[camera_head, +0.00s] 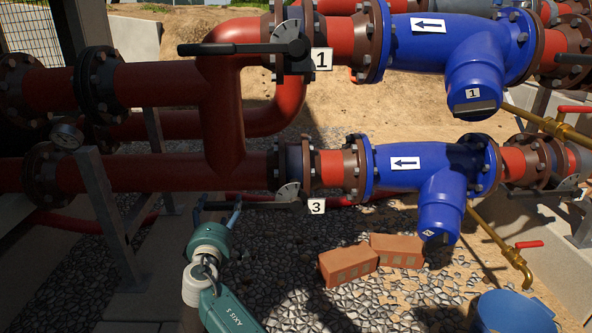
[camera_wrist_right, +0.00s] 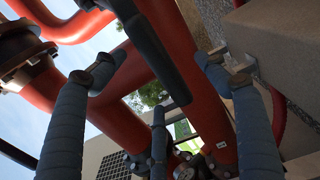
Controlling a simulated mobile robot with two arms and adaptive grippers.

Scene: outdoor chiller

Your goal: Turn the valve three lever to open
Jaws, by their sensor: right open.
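The black valve three lever (camera_head: 262,205) runs roughly level to the left from its valve, beside the white "3" tag (camera_head: 317,206), in line with the red pipe. My right gripper (camera_head: 217,208) is open at the lever's left end, with its blue fingers spread around that end. In the right wrist view the dark lever (camera_wrist_right: 150,48) comes down from the top between the spread fingers of the right gripper (camera_wrist_right: 157,72). I see no finger closed on it; whether any touches it I cannot tell. My left gripper is not in view.
The valve one lever (camera_head: 235,48) lies above, along the upper red pipe. Blue strainers (camera_head: 425,165) stand to the right. A grey post (camera_head: 108,200) and a gauge (camera_head: 67,134) are at left. Bricks (camera_head: 348,263) and a blue bucket (camera_head: 513,312) are on the ground.

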